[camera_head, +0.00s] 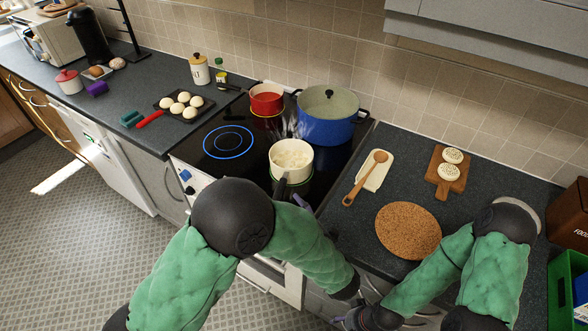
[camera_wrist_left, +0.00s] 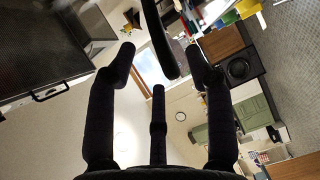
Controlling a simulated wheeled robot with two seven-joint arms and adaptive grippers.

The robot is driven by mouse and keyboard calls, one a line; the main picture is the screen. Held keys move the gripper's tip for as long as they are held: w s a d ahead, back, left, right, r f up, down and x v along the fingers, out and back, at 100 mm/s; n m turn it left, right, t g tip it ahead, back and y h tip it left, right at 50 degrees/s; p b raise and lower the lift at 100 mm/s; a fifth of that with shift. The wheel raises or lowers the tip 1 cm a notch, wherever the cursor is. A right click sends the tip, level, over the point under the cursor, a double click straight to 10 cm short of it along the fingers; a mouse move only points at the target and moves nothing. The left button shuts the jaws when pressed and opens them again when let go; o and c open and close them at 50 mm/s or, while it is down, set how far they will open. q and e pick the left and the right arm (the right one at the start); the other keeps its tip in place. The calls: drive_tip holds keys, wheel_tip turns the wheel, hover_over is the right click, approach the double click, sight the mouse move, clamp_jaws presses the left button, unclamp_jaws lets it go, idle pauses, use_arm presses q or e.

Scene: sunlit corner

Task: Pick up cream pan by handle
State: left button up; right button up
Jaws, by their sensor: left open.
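The cream pan (camera_head: 291,160) stands on the front right ring of the black hob, with pale, steaming contents. Its dark handle (camera_head: 280,190) points toward me and is partly hidden by my left arm. My left gripper (camera_head: 291,199) is at the handle, mostly hidden behind my forearm; a fingertip shows just right of the handle. In the left wrist view its fingers (camera_wrist_left: 166,62) are spread, with a dark bar, apparently the handle (camera_wrist_left: 160,40), between them and gaps on both sides. My right gripper (camera_head: 362,318) is low at the bottom edge, away from the pan.
A blue pot (camera_head: 328,128) and a red pot (camera_head: 266,104) stand behind the pan. The front left ring (camera_head: 228,142) is empty. Right of the hob are a wooden spoon (camera_head: 366,177), a cork mat (camera_head: 408,231) and a board (camera_head: 437,180) with round cakes.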

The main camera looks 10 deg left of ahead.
sight(279, 190)
use_arm(q)
drive_tip(key=b+x, duration=0.1)
drive_tip(key=x, duration=0.2)
drive_tip(key=b+x, duration=0.1)
drive_tip(key=x, duration=0.2)
drive_tip(key=shift+w+d+f, duration=0.1)
drive_tip(key=shift+w+f, duration=0.05)
drive_tip(key=shift+w, duration=0.25)
drive_tip(key=shift+w+a+b, duration=0.3)
drive_tip(key=shift+w, duration=0.05)
clamp_jaws()
drive_tip(key=shift+r, duration=0.2)
